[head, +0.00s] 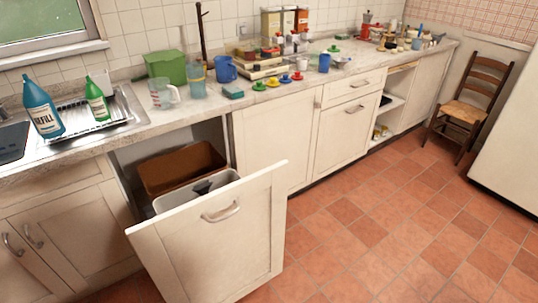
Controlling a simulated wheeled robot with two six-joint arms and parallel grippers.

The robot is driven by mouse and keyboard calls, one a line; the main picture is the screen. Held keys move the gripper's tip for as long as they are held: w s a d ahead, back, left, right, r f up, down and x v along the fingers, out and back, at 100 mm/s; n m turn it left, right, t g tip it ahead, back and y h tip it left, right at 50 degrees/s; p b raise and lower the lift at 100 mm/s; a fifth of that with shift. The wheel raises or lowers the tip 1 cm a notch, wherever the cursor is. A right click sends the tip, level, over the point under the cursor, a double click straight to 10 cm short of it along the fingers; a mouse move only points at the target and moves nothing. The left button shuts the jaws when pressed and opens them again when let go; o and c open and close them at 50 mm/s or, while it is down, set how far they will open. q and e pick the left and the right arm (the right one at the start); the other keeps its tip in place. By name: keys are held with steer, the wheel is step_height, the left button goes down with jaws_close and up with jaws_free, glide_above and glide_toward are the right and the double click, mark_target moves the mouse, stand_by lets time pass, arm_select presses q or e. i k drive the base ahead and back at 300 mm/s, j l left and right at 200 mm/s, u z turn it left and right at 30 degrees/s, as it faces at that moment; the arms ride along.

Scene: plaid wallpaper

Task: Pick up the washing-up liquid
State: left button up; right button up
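Two labelled bottles stand at the left in the head view, by the sink. The larger is a blue bottle (43,112) whose white label seems to read "REFILL". The smaller is a green bottle (97,100) with a pale label, upright on or at the draining rack (112,120). The small print is too fine to read, so I cannot tell for sure which is the washing-up liquid. Neither of my grippers is in view.
A pulled-out bin drawer (215,235) juts into the floor space below the counter (200,108). Measuring jugs (162,94), a green tub (167,67) and a blue jug (225,69) stand right of the rack. The tiled floor (400,245) is clear at the right, before a chair (470,105).

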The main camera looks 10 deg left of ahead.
mark_target(99, 109)
steer(key=u, duration=0.9)
